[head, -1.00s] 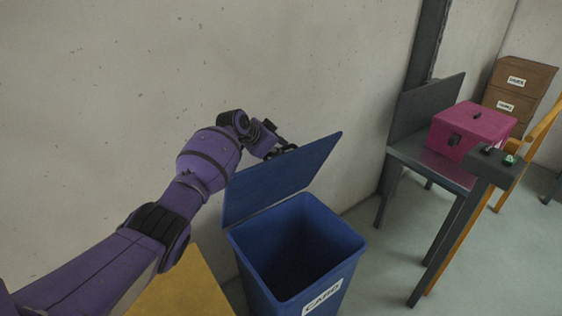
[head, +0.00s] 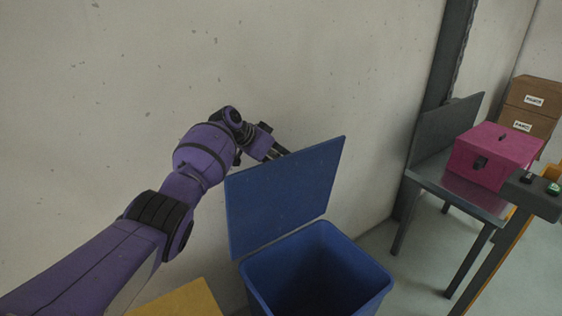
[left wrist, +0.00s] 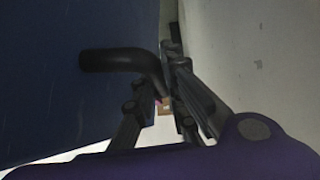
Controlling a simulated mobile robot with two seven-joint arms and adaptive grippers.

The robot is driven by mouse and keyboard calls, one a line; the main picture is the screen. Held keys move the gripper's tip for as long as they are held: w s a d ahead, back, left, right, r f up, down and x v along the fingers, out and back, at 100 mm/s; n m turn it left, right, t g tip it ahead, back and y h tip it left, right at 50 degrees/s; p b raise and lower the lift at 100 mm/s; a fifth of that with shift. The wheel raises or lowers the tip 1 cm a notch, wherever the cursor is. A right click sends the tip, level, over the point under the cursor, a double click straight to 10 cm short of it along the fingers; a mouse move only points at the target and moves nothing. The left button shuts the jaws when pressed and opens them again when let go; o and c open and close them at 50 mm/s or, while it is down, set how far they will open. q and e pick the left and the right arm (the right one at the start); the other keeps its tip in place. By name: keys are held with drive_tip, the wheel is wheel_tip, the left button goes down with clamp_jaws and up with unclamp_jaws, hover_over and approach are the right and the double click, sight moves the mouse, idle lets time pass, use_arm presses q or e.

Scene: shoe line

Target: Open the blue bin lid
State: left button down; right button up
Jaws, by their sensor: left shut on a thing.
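The blue bin (head: 318,268) stands against the wall with its mouth uncovered. Its blue lid (head: 283,193) is raised, close to upright, at the back of the bin. My left gripper (head: 279,151) is behind the lid's upper edge, its fingertips partly hidden by the lid. In the left wrist view the lid (left wrist: 50,70) fills the left side. A dark bent handle (left wrist: 115,60) sticks out from it, and the left gripper (left wrist: 172,98) is shut on the handle's end. My right gripper is in neither view.
A grey bench (head: 465,197) with a magenta box (head: 492,157) stands at the right. Brown boxes (head: 533,100) are behind it. A yellow surface (head: 180,300) is left of the bin. The concrete wall (head: 330,60) is close behind the lid.

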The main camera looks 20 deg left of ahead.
use_arm(q)
drive_tip(key=shift+d, duration=0.1)
drive_tip(key=c, duration=1.8)
unclamp_jaws()
drive_tip(key=shift+o, duration=0.2)
drive_tip(key=shift+s+r, duration=0.1)
drive_tip(key=v, duration=1.1)
drive_tip(key=shift+s+a+r, duration=0.2)
drive_tip(key=shift+a+r, duration=0.05)
